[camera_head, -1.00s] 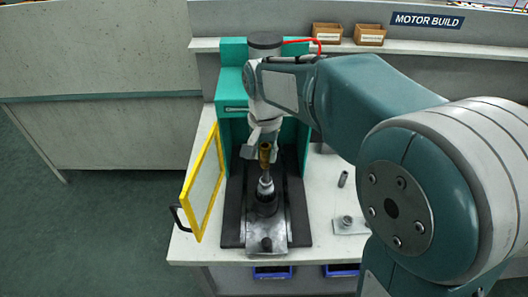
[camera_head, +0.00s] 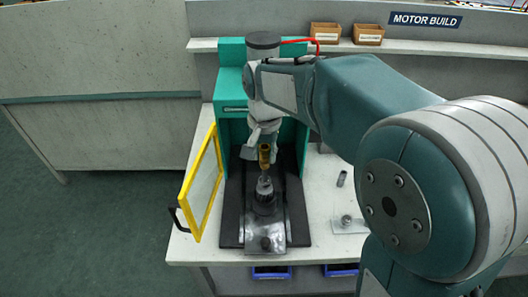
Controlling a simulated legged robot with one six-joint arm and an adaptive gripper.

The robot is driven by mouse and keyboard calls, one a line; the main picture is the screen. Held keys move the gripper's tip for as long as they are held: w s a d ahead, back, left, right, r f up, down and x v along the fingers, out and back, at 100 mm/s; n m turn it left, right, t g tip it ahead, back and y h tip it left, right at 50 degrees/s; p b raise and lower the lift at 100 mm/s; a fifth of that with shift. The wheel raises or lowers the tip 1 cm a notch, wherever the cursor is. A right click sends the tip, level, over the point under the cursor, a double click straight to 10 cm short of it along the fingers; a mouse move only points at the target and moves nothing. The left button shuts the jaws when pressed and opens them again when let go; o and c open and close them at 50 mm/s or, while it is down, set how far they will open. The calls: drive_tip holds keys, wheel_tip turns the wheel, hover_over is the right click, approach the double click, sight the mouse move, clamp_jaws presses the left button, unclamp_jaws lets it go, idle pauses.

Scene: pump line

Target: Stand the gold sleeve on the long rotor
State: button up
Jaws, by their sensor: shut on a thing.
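My gripper (camera_head: 262,141) is shut on the gold sleeve (camera_head: 264,158), a small upright tube hanging below the fingers. A grey metal rotor (camera_head: 265,187) stands upright in a dark round holder (camera_head: 264,206) on the press's slide plate. The sleeve is above the rotor's top and looks roughly in line with it, with a small dark gap between them in this view. I cannot tell how well they line up in depth. The rotor's length is hard to judge from above.
The green press (camera_head: 231,82) stands behind, with its yellow-framed guard door (camera_head: 204,190) swung open at the left. A small grey cylinder (camera_head: 342,179) and a plate with a metal part (camera_head: 348,223) lie on the bench at right. Two bins (camera_head: 325,33) sit on the shelf.

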sight(264, 169)
drive_tip(key=shift+f, duration=2.65)
drive_tip(key=o, duration=0.9)
drive_tip(key=shift+o, duration=0.2)
drive_tip(key=shift+o, duration=1.2)
drive_tip(key=shift+r, duration=2.95)
drive_tip(key=shift+d+r, duration=0.1)
drive_tip(key=shift+r, duration=0.05)
